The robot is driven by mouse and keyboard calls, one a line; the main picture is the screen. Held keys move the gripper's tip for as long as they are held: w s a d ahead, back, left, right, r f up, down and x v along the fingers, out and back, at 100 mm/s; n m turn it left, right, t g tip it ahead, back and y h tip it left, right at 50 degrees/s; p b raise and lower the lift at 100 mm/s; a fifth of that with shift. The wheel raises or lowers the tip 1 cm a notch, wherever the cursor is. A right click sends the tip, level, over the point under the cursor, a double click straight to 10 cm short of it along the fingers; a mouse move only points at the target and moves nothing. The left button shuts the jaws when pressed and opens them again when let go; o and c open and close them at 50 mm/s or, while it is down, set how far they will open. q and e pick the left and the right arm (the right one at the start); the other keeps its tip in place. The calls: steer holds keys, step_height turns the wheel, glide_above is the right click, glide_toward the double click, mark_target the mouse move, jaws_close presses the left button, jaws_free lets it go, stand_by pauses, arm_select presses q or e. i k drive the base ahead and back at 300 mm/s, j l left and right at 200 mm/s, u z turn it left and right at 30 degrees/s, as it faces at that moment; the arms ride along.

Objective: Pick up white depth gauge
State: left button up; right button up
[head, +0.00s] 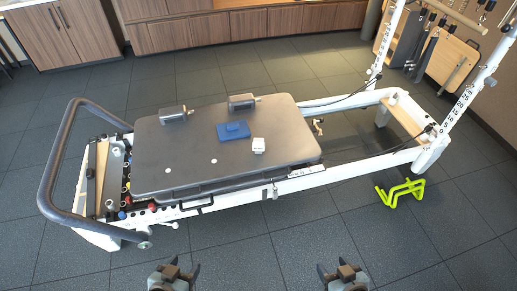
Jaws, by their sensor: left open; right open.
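A small white block-like object (258,145), which looks like the white depth gauge, sits on the dark padded carriage (170,150) of the reformer, right of the middle. My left gripper (172,266) is open and empty at the bottom of the head view, in front of the reformer. My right gripper (338,270) is open and empty at the bottom, to the right of the left one. Both grippers are well apart from the white object.
A blue block (232,131) lies just left of the white object. Two dark cylindrical shoulder rests (242,102) stand behind. A curved foot bar (62,150) rises at left. White uprights (470,90) stand at right. A lime-green hurdle (401,192) is on the floor.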

mark_target(258, 144)
steer(key=u, duration=0.95)
steer(key=i+l+u, duration=0.1)
steer(key=l+u, duration=1.1)
steer(key=l, duration=0.35)
steer(key=k+l+u, duration=0.25)
steer(key=l, duration=0.25)
steer(key=k+l, duration=0.1)
steer(key=l, duration=0.45)
steer(key=k+l, duration=0.1)
steer(key=l, duration=0.45)
steer(key=k+l+u, duration=0.1)
steer(key=l, duration=0.45)
